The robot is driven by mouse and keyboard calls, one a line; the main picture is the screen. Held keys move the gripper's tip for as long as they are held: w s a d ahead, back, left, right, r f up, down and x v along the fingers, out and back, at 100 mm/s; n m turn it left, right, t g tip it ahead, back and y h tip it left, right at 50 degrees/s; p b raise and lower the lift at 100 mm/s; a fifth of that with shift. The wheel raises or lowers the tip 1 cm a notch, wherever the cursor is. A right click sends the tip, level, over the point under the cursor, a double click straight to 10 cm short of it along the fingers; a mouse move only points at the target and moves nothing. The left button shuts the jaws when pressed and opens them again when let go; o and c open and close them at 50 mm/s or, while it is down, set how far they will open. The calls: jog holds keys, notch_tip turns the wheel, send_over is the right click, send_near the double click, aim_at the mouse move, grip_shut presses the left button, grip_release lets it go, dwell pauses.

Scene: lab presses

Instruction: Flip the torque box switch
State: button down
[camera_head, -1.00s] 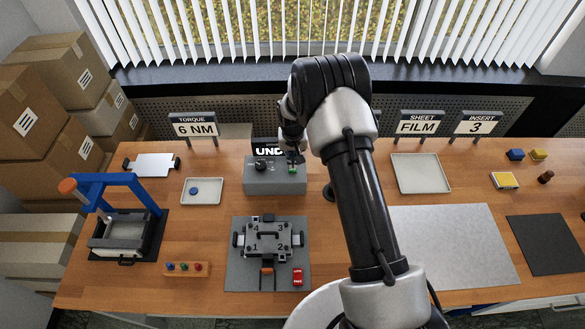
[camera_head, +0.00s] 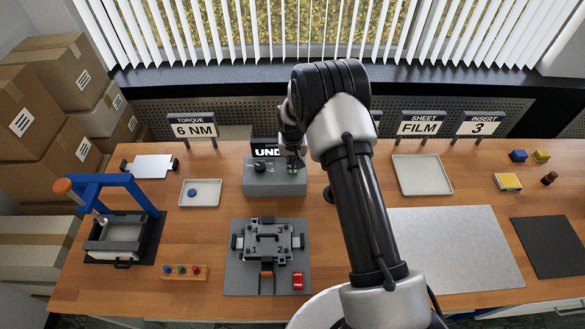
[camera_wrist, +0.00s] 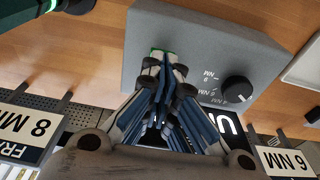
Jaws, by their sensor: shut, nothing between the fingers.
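The torque box (camera_head: 262,186) is a grey box near the back middle of the bench; it also shows in the wrist view (camera_wrist: 205,30). A black dial (camera_wrist: 236,90) with NM markings sits on its top. A green-edged switch (camera_wrist: 154,50) is on the same face, mostly hidden by my fingertips. My gripper (camera_wrist: 163,64) is shut and empty, its tips right at the switch; I cannot tell whether they touch it. In the head view my gripper (camera_head: 292,168) is over the right part of the box. The switch's position is hidden.
A display reading "UND" (camera_head: 266,152) stands behind the box, partly hidden. A torque sign reading 6 NM (camera_head: 193,131) stands back left. A small tray with a blue disc (camera_head: 192,193) lies left of the box. A clamp fixture (camera_head: 267,243) sits in front.

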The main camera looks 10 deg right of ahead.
jog(key=shift+f+b, duration=0.95)
jog(key=shift+f, duration=0.15)
dwell(1.0)
jog(key=shift+r+p, duration=1.55)
jog(key=shift+r, duration=2)
jog(key=shift+s+f, duration=0.1)
